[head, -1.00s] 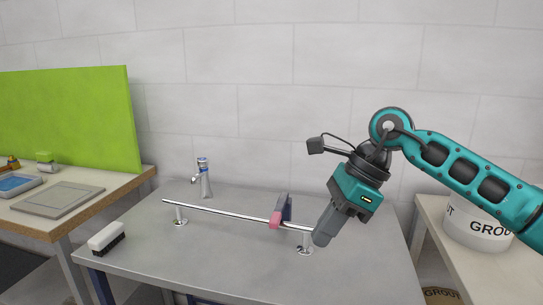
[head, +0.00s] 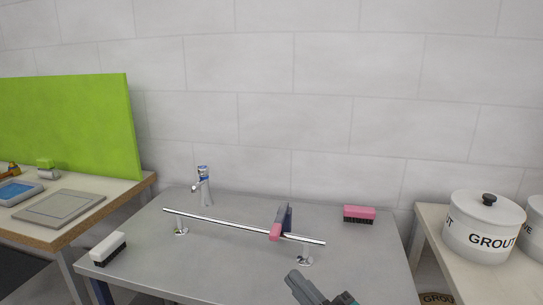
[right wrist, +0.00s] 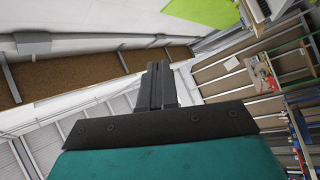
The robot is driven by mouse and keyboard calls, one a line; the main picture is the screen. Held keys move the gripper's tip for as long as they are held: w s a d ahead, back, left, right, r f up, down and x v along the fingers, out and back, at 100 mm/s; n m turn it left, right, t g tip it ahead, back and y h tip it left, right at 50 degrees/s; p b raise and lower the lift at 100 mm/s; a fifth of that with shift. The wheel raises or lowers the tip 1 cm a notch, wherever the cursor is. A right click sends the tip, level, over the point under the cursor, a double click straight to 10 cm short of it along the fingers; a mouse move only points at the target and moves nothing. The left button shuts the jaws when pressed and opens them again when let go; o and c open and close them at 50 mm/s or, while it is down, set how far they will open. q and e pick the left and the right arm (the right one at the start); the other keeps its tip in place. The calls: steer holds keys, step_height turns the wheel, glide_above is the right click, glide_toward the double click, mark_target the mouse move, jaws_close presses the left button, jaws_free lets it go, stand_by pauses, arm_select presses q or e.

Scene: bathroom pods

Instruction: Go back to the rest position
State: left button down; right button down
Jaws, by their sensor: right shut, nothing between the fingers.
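My right gripper (head: 305,287) shows at the bottom edge of the head view, low in front of the grey table. It is shut and empty, and most of its arm is out of the picture. In the right wrist view its closed fingers (right wrist: 160,88) point out over the room, with nothing between them. My left gripper is in neither view.
The grey table (head: 225,265) bears a chrome rail (head: 225,222) with a pink-and-grey tool (head: 280,222) on it, a tap (head: 203,187), a white brush (head: 108,248) and a pink brush (head: 359,214). Grout pots (head: 480,225) stand on the right bench, a green panel (head: 70,125) at left.

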steer(key=s+d+f+m+g+h, duration=0.2)
steer(key=s+d+f+m+h, duration=0.2)
steer(key=f, duration=0.3)
steer(key=s+d+f+m+g+h+p, duration=0.1)
steer(key=s+d+f+m+g+h, duration=0.1)
steer(key=s+d+f+m+h, duration=0.2)
steer(key=s+d+f+m+g+h, duration=0.1)
steer(key=s+d+f+m+h, duration=0.3)
steer(key=s+f+m, duration=0.3)
step_height(320, 180, down, 4)
steer(key=shift+s+d+f+m+g, duration=0.15)
steer(key=shift+s+d+m+g, duration=0.2)
steer(key=shift+m, duration=0.55)
steer(key=shift+w, duration=0.1)
